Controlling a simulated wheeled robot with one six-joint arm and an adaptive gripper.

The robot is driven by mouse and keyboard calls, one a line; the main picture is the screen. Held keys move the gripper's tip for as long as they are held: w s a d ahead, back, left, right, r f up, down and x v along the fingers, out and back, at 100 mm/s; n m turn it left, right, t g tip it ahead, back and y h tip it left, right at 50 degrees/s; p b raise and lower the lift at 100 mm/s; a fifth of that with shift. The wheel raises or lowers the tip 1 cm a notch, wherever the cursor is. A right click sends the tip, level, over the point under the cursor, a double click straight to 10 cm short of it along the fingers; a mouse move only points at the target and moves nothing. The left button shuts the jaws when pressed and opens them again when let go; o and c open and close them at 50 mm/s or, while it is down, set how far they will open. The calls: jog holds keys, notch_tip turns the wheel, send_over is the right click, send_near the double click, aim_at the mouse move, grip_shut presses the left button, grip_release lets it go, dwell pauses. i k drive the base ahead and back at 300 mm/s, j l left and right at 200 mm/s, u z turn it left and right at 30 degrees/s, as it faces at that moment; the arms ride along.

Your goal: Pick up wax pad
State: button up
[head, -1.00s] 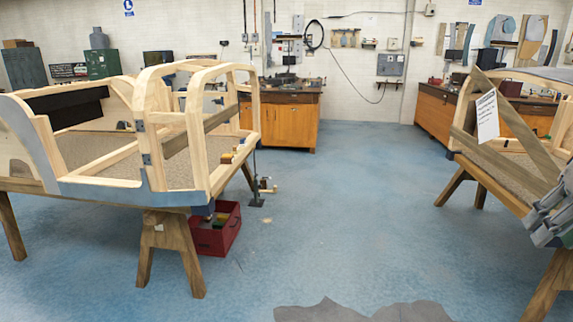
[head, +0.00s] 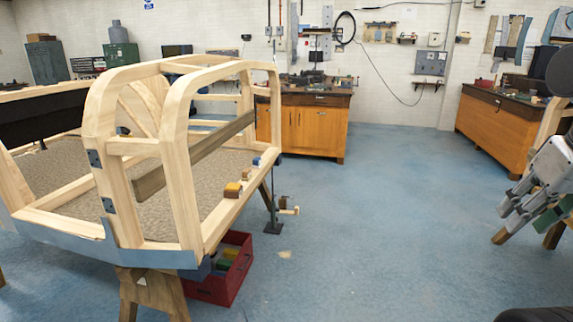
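I cannot tell for sure which thing is the wax pad. Several small blocks lie on the right rail of the left wooden bodyframe (head: 185,120). A yellow and brown block (head: 232,189) is nearest, and a small blue and cream block (head: 257,161) lies farther along. My gripper (head: 516,205) shows at the right edge, well to the right of these blocks and apart from them. Its grey fingers point down to the left. I see nothing clearly held, and the gap between its fingers is not clear.
A red crate (head: 222,276) with coloured items stands on the floor under the bodyframe, near a wooden trestle (head: 150,291). A black stand (head: 273,215) stands beside the frame. Wooden workbenches (head: 316,127) line the back. The blue floor (head: 390,200) in the middle is clear.

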aim_at(247, 175)
jog(key=i+l, duration=0.1)
jog(key=i, duration=1.95)
jog(key=i+u, duration=0.35)
jog(key=i, duration=0.15)
jog(key=i+l+u, duration=0.65)
jog(key=i, duration=0.3)
jog(key=j, duration=0.05)
